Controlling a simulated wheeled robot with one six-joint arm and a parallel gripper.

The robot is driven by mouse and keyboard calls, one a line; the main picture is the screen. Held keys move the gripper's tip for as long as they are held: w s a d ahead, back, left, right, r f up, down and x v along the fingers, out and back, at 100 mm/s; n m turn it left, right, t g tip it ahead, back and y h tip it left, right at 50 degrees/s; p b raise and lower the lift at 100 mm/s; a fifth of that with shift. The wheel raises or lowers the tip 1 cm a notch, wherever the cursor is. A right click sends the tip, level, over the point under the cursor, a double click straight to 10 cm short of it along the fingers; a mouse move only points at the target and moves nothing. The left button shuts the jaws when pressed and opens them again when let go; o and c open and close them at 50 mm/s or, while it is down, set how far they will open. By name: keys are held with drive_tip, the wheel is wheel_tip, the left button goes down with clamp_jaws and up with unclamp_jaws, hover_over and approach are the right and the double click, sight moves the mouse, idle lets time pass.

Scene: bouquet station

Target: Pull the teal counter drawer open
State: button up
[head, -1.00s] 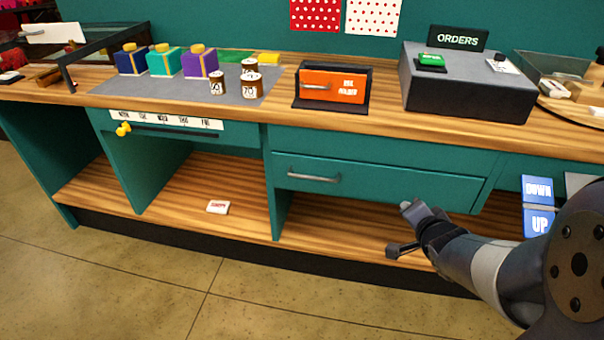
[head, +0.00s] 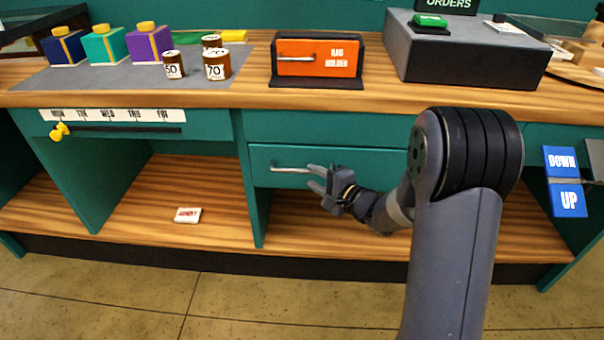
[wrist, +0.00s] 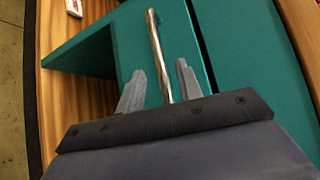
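The teal counter drawer (head: 375,161) is under the counter right of center, its front looking flush with the counter. Its silver bar handle (head: 290,170) is on the left part of the front. My gripper (head: 313,178) is at the right end of the handle in the head view. In the wrist view my gripper (wrist: 160,70) is open, and the handle (wrist: 155,45) runs between its two fingers with gaps visible on both sides. The drawer front (wrist: 200,60) shows behind the fingers. My arm hides the drawer's right part in the head view.
An open wooden shelf (head: 330,228) lies below the drawer. The counter top (head: 340,99) overhangs above, carrying an orange bag holder (head: 316,66) and a grey orders box (head: 460,58). Blue DOWN and UP buttons (head: 566,180) are at the right. The floor in front is clear.

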sight(305, 172)
drive_tip(key=b+x, duration=0.1)
drive_tip(key=x, duration=0.4)
clamp_jaws()
idle(0.3)
